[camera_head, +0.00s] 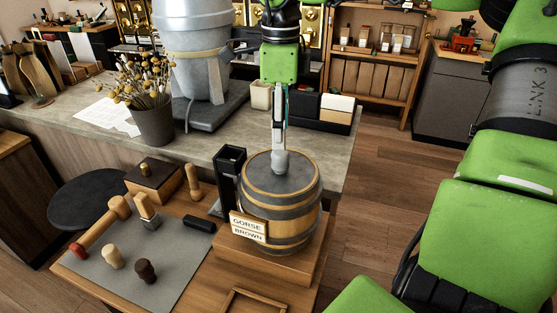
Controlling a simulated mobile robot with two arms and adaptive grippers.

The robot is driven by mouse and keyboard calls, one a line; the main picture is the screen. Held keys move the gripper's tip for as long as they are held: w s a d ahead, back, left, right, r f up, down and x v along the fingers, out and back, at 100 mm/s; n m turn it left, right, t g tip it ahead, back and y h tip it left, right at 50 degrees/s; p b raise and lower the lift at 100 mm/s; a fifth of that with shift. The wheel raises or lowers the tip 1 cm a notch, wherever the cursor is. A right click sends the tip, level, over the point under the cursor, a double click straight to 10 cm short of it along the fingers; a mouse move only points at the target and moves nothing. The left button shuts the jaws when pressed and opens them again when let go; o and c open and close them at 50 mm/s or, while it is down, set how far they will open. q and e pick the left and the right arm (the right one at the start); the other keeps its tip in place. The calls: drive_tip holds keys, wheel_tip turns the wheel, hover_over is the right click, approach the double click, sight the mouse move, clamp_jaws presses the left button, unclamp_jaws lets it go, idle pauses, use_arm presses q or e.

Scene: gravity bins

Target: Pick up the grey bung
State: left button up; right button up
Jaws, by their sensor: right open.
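My right gripper (281,150) reaches down from the green wrist at the top centre, with its fingertips just over the top of the wooden barrel (290,213). It is seen edge-on, and it is open. A small rounded grey shape, which looks like the grey bung (281,166), is at the fingertips on the dark barrel top. I cannot tell whether the fingers touch it. A red bung (77,250), a cream bung (112,257) and a dark brown bung (145,271) are on the grey mat (185,262). My left gripper is not in view.
The barrel sits on a wooden block behind a "GORSE BROWN" sign (248,227). A black open holder (230,170) stands close left. A mallet (118,207) lies on the mat. A plant pot (153,125) and a large grey vessel (198,60) stand on the counter behind.

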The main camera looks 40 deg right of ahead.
sight(280, 158)
wheel_tip(280, 158, down, 3)
drive_tip(key=shift+d+r, duration=0.1)
drive_tip(key=shift+w+f, duration=0.25)
drive_tip(key=shift+f, duration=0.15)
wheel_tip(280, 158, down, 2)
drive_tip(key=shift+d+f+p, duration=0.1)
drive_tip(key=shift+f+p, duration=0.05)
drive_tip(key=shift+p, duration=0.9)
wheel_tip(280, 158, down, 2)
drive_tip(key=shift+d+f, duration=0.15)
drive_tip(key=shift+w+f, duration=0.1)
drive_tip(key=shift+f, duration=0.2)
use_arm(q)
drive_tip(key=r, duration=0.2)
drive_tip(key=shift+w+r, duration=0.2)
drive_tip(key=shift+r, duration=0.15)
use_arm(e)
drive_tip(key=c, duration=1.2)
